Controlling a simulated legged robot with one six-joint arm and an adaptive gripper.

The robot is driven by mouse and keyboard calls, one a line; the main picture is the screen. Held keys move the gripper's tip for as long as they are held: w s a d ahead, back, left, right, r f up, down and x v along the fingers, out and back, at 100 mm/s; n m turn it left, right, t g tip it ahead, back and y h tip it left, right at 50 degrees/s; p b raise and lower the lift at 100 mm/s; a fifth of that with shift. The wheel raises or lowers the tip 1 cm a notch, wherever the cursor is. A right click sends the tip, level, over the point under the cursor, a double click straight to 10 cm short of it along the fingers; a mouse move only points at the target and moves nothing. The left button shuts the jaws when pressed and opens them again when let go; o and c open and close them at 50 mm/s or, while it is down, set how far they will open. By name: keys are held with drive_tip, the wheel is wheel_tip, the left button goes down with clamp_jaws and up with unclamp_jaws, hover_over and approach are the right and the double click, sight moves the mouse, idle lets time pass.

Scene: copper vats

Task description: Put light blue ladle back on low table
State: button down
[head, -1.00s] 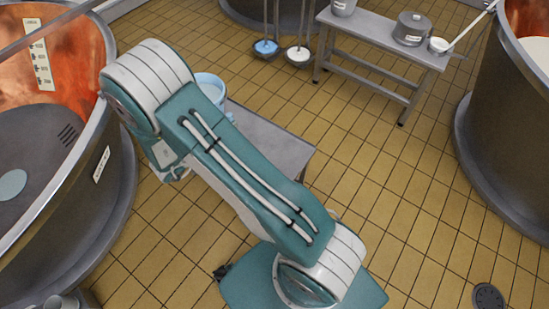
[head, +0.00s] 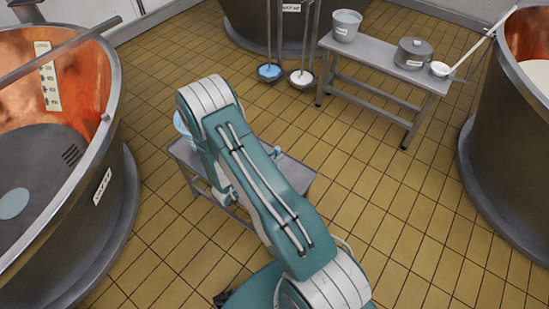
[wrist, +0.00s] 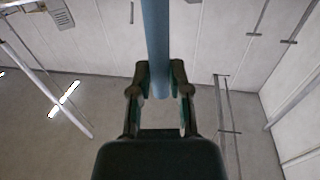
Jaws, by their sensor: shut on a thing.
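In the wrist view my gripper (wrist: 160,80) is shut on a light blue rod (wrist: 157,40), which looks like the handle of the light blue ladle. The rod runs up out of the top of that view, and the ladle's bowl is not seen. In the head view my arm covers the gripper and whatever it holds. A low grey table (head: 300,173) stands partly under my arm, with its right corner and left edge showing. I cannot tell how far the ladle is from the tabletop.
A light blue bucket (head: 181,122) shows at the low table's left end, mostly behind my arm. A copper vat (head: 125,215) is close on the left, another vat (head: 500,130) on the right. A bench (head: 375,62) with pots stands behind. Tiled floor (head: 400,210) between is clear.

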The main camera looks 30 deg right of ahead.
drive_tip(key=shift+a+f, duration=0.35)
drive_tip(key=shift+f, duration=0.4)
drive_tip(key=c, duration=0.6)
unclamp_jaws()
drive_tip(key=shift+d+f, duration=0.1)
drive_tip(key=shift+d, duration=0.1)
